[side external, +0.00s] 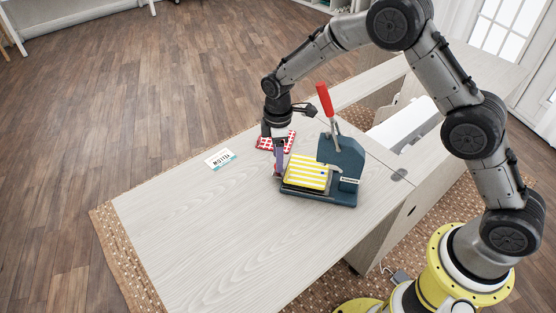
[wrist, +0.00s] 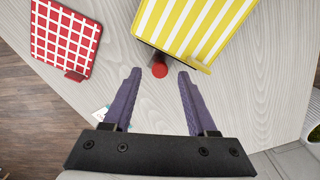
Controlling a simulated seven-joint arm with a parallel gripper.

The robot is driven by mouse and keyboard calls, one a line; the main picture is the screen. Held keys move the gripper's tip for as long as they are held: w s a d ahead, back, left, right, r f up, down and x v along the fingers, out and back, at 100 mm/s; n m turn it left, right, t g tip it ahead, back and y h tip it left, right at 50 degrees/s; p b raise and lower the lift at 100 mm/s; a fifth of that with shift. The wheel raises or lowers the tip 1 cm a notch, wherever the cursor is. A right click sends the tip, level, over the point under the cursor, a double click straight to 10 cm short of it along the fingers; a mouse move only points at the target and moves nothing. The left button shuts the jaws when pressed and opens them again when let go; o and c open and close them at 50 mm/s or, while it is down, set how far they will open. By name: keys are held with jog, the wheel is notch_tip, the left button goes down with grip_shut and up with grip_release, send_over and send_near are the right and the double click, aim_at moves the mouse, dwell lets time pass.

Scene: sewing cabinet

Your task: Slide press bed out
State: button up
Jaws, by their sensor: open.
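The dark blue press (side external: 345,155) stands on the pale wooden table with its red lever handle (side external: 325,99) raised. Its bed holds a yellow-and-white striped piece (side external: 306,173), which also shows at the top of the wrist view (wrist: 195,28). A small round red knob (wrist: 159,70) sticks out from the near edge of the bed. My gripper (side external: 278,172) points down at the bed's left end. In the wrist view its purple fingers (wrist: 159,74) are open, one on each side of the knob, with gaps between. The knob is hidden in the side view.
A red-and-white checked piece (side external: 268,142) lies close behind my gripper; it is at upper left in the wrist view (wrist: 66,38). A white printed card (side external: 220,159) lies farther left. The table's front left area (side external: 210,225) is clear.

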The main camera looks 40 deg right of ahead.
jog(key=shift+f, duration=0.95)
grip_shut()
jog(key=shift+r, duration=0.1)
dwell(0.7)
